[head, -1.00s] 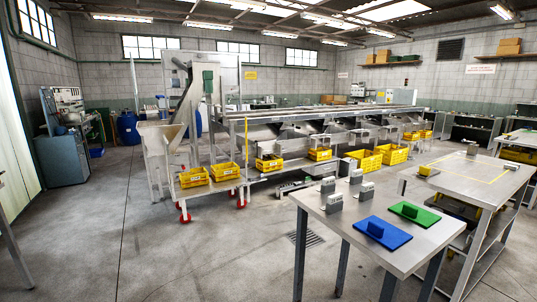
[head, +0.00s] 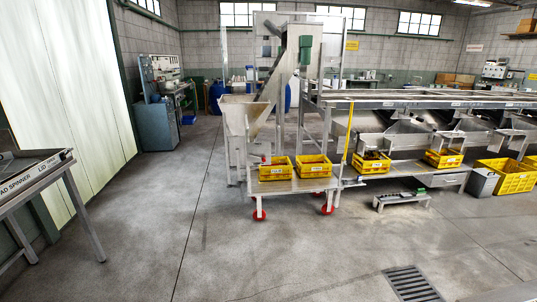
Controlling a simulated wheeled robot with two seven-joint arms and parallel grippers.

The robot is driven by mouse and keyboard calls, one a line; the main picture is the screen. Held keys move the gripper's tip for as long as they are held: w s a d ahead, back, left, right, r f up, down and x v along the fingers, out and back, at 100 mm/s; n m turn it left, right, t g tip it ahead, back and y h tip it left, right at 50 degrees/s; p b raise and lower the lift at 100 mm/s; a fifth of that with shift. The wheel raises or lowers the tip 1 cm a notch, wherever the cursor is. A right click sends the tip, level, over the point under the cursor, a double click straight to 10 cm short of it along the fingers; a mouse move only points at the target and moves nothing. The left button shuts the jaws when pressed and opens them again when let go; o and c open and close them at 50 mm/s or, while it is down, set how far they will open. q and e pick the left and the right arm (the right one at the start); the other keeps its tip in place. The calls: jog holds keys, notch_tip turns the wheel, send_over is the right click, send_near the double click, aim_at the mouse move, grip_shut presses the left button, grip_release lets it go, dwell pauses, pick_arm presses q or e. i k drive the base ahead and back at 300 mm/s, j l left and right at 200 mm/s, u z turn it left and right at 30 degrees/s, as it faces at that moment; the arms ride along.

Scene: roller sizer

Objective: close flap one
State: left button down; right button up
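The roller sizer (head: 430,103) stands across the right half of the head view, with a long raised frame. Sloping metal outlet chutes (head: 372,142) hang along its front above yellow crates (head: 443,158). I cannot pick out flap one or tell whether it is open; any flaps are too small to make out. Neither of my grippers is in view.
A low metal step (head: 402,199) and grey bin (head: 482,182) stand before the sizer. A table (head: 88,212) is at left. The floor between is clear.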

aim_at(374, 142)
jog(key=i+l+z, duration=0.1)
jog(key=i+z, duration=0.15)
jog(key=i, duration=0.25)
jog(key=i+z, duration=0.3)
jog(key=i, duration=0.15)
jog(key=i+j+z, duration=0.1)
jog(key=i+z, duration=0.15)
jog(key=i, duration=0.25)
jog(key=i+j+z, duration=0.25)
jog(key=i, duration=0.2)
jog(key=i+j+z, duration=0.3)
jog(key=i, duration=0.15)
jog(key=i+l+z, duration=0.25)
jog(key=i+z, duration=0.15)
jog(key=i, duration=0.7)
jog(key=i+z, duration=0.45)
jog(key=i, duration=0.65)
jog(key=j, duration=0.1)
